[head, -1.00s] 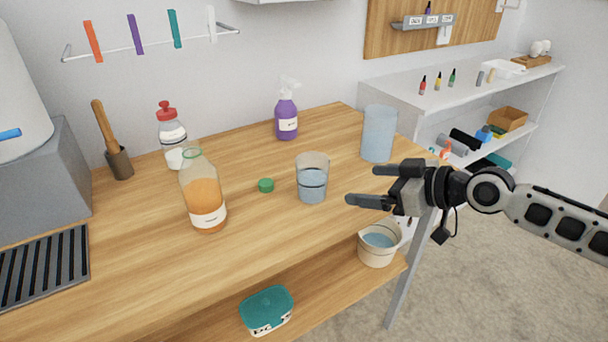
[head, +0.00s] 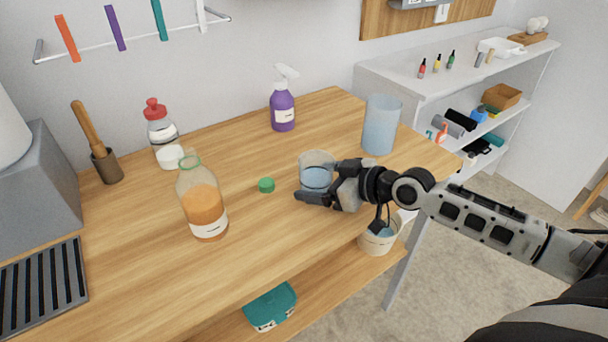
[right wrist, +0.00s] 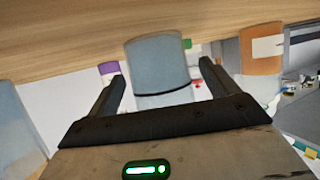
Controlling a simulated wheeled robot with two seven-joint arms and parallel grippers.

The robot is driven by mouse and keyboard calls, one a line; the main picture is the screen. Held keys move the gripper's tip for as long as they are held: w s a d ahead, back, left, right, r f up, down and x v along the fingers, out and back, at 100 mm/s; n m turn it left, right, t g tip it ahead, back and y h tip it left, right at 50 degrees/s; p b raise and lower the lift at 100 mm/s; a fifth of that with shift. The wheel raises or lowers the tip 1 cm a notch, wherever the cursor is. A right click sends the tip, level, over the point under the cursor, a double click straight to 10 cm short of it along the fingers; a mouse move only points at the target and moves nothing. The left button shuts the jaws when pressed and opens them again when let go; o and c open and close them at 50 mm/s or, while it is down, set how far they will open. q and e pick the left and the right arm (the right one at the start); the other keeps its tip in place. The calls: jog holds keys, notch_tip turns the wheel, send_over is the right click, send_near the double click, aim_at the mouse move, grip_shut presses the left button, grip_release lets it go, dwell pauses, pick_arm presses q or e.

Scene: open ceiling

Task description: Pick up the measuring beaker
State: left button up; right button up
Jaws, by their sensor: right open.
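The measuring beaker (head: 315,176) is a clear glass with pale blue liquid, upright on the wooden counter (head: 250,235). My right gripper (head: 320,188) has reached it from the right, with one finger passing in front of its lower part. The other finger is mostly hidden in the head view. In the right wrist view, the picture is upside down and the beaker (right wrist: 158,65) stands between the two spread fingers (right wrist: 163,72). Whether either finger touches the glass cannot be told. My left gripper is not in view.
A green cap (head: 266,185) and an orange-filled bottle (head: 203,205) stand left of the beaker. A tall blue container (head: 380,125) is behind right, and a purple spray bottle (head: 282,108) behind. A cup (head: 378,238) is below the counter's right edge. The counter's front is clear.

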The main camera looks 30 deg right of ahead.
jog(key=shift+s, duration=0.1)
jog(key=c, duration=1.2)
jog(key=shift+o, duration=0.2)
jog(key=shift+r, duration=0.2)
